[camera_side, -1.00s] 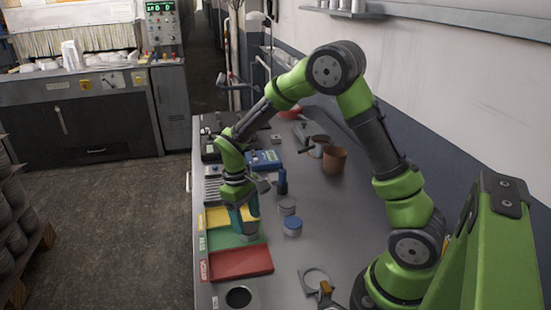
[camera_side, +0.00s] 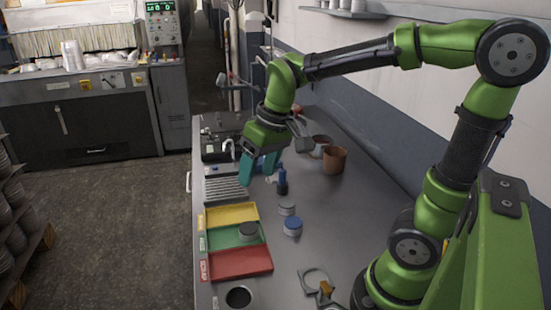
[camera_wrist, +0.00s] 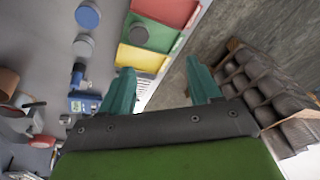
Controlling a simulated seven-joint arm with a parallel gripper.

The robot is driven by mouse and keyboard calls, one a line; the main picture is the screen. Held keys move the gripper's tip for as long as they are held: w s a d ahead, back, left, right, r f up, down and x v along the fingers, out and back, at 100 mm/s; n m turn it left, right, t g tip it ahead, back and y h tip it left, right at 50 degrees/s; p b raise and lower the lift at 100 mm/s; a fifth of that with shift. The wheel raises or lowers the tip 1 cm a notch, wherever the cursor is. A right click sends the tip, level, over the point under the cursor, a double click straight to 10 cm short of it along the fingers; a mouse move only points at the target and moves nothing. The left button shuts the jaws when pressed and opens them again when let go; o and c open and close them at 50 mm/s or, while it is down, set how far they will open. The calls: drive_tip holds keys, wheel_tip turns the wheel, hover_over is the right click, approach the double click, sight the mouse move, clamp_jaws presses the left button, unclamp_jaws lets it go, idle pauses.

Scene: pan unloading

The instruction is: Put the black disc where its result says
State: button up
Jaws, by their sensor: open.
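The black disc (camera_side: 249,231), dark with a greyer side, rests in the green tray (camera_side: 222,240), toward its right end. In the wrist view the disc (camera_wrist: 138,34) also lies on the green tray (camera_wrist: 160,38). A yellow tray (camera_side: 230,213) lies behind the green one and a red tray (camera_side: 240,264) in front. My gripper (camera_side: 258,170) is open and empty, raised above the bench behind the trays. In the wrist view its teal fingers (camera_wrist: 160,68) are spread wide, apart from the disc.
A blue-topped disc (camera_side: 292,225) and a grey disc (camera_side: 287,208) stand right of the trays. A dark blue upright object (camera_side: 282,182), a brown pot (camera_side: 335,160) and a ribbed rack (camera_side: 226,189) are farther back. A round-holed block (camera_side: 239,297) and metal fixture (camera_side: 316,281) are in front.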

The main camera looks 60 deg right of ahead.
drive_tip(key=s+a+r+m+t, duration=0.1)
drive_tip(key=s+t, duration=0.3)
drive_tip(key=s, duration=0.4)
drive_tip(key=shift+a+r+m+y, duration=0.4)
drive_tip(key=shift+a+m, duration=0.1)
drive_tip(key=shift+a, duration=0.1)
idle(0.5)
